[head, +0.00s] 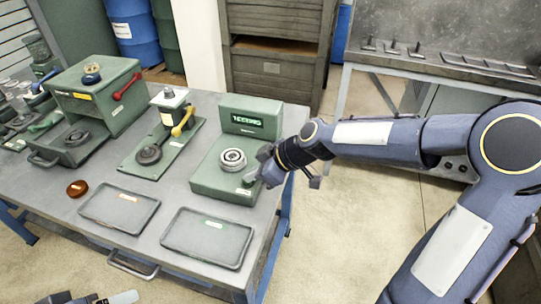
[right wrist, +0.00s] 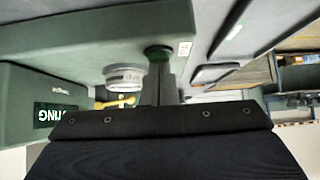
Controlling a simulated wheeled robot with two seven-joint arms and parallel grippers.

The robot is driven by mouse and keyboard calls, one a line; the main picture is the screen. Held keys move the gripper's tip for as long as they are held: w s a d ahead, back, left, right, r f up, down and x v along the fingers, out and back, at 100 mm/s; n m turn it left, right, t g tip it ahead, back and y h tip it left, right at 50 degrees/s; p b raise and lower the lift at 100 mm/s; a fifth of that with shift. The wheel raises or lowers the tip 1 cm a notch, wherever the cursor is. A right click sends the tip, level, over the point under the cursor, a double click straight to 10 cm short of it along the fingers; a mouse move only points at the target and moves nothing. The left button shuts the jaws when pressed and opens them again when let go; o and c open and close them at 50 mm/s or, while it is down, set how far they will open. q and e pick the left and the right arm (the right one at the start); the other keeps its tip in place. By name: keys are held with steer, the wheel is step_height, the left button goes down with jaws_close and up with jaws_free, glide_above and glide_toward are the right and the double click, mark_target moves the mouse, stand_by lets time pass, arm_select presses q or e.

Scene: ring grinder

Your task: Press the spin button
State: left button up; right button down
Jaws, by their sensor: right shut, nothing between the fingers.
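The green testing machine (head: 225,183) stands on the table, with a lit "TESTING" display on its back block (head: 250,118). A silver ring (head: 232,158) sits on its base; it also shows in the right wrist view (right wrist: 124,76). A round green button (right wrist: 158,51) is on the base beside the ring. My right gripper (head: 251,176) is shut and empty at the base's right front corner. In the right wrist view, its fingertips (right wrist: 160,68) are right at the button; I cannot tell whether they touch it. Part of my left gripper (head: 105,299) shows at the bottom edge, its fingers mostly cut off.
Two dark trays (head: 120,207) (head: 207,238) lie along the table's front. A grinder with a yellow lever (head: 183,120) stands left of the tester, and a green box with a red handle (head: 98,97) farther left. A brown disc (head: 77,188) lies near the left tray.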

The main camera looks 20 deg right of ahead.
step_height(320, 180, up, 3)
steer(key=shift+f+p, duration=0.2)
steer(key=shift+p, duration=0.3)
arm_select(q)
steer(key=shift+s+d+r+b, duration=0.1)
steer(key=shift+s+d+b, duration=0.2)
steer(key=shift+b, duration=0.45)
arm_select(e)
steer(key=v, duration=1)
steer(key=shift+r, duration=0.3)
arm_select(q)
steer(key=shift+w, duration=0.1)
arm_select(e)
steer(key=s+d+f+m+h, duration=0.1)
steer(key=s+f+m, duration=0.3)
steer(key=s, duration=0.6)
steer(key=s+d+f+m+h, duration=0.2)
steer(key=s+d+f+m, duration=0.1)
steer(key=s+m, duration=0.6)
steer(key=shift+s+f+t+h, duration=0.3)
steer(key=shift+s+f, duration=0.05)
steer(key=shift+s, duration=0.6)
steer(key=shift+d, duration=0.15)
stand_by(2.2)
